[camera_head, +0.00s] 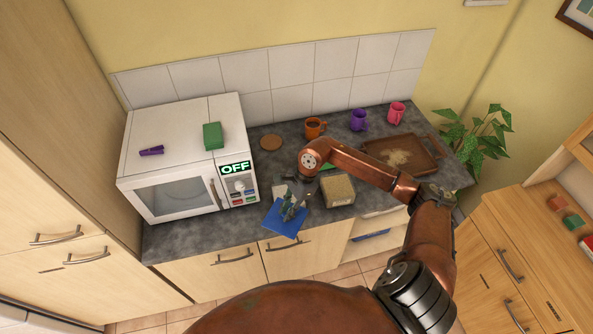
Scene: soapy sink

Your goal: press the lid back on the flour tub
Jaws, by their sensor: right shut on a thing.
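A flat blue square (279,224), which looks like the lid, shows at the front edge of the counter. My right gripper (289,207) is over it and shut on it; the fingertips are small and partly hidden. A square tan, speckled tub (338,190), which looks like the flour tub, stands on the counter just right of the gripper. Its top shows no blue lid, and the blue square is apart from it. My right arm reaches in from the lower right and bends above and behind the tub. My left gripper is not in view.
A white microwave (168,121) stands at the left with a green block (213,136) and a purple clip (152,151) on top. A brown tray (424,154) lies right.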

